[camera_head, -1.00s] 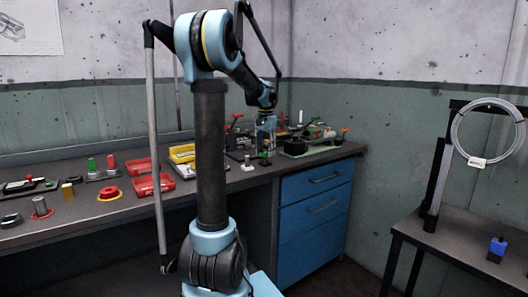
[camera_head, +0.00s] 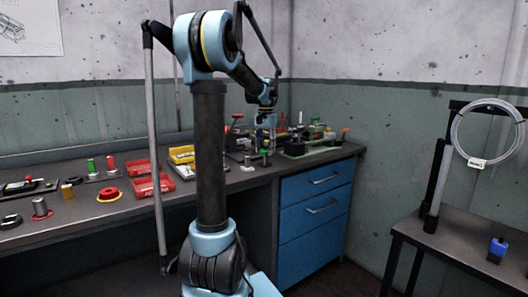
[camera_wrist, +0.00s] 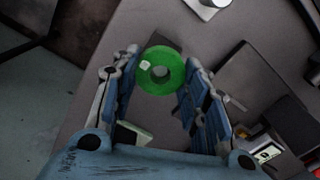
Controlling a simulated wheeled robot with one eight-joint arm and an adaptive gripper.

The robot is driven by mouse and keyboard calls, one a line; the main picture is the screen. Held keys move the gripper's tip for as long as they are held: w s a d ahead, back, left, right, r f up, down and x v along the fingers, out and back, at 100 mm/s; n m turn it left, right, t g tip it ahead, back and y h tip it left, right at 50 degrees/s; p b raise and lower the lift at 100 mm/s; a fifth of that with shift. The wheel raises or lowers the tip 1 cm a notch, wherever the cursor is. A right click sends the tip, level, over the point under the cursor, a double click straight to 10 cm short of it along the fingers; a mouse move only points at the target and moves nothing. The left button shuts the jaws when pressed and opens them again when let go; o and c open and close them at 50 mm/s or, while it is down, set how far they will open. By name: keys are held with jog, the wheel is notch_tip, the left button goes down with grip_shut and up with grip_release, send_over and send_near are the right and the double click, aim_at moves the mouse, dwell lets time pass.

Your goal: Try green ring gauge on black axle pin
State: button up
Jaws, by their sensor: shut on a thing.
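The green ring gauge (camera_wrist: 147,82) sits between the two fingertips of my gripper (camera_wrist: 160,78) in the wrist view, with its flat face toward the camera. A small pale square mark shows on its left side. The ring's hole looks grey-dark, and I cannot tell whether a pin stands in it. A dark flat shape lies behind the ring. In the head view my gripper (camera_head: 265,134) points down over the right part of the bench, with a small green piece (camera_head: 265,153) at its tips. I cannot clearly make out the black axle pin.
Red bins (camera_head: 154,186) and a yellow tray (camera_head: 181,153) stand left of my gripper. A small fixture with a silver pin (camera_head: 247,160) is close by on its left. A green-based device (camera_head: 312,149) stands close on its right. Blue drawers (camera_head: 316,210) lie below the bench top.

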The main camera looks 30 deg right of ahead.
jog(key=shift+r, duration=2.65)
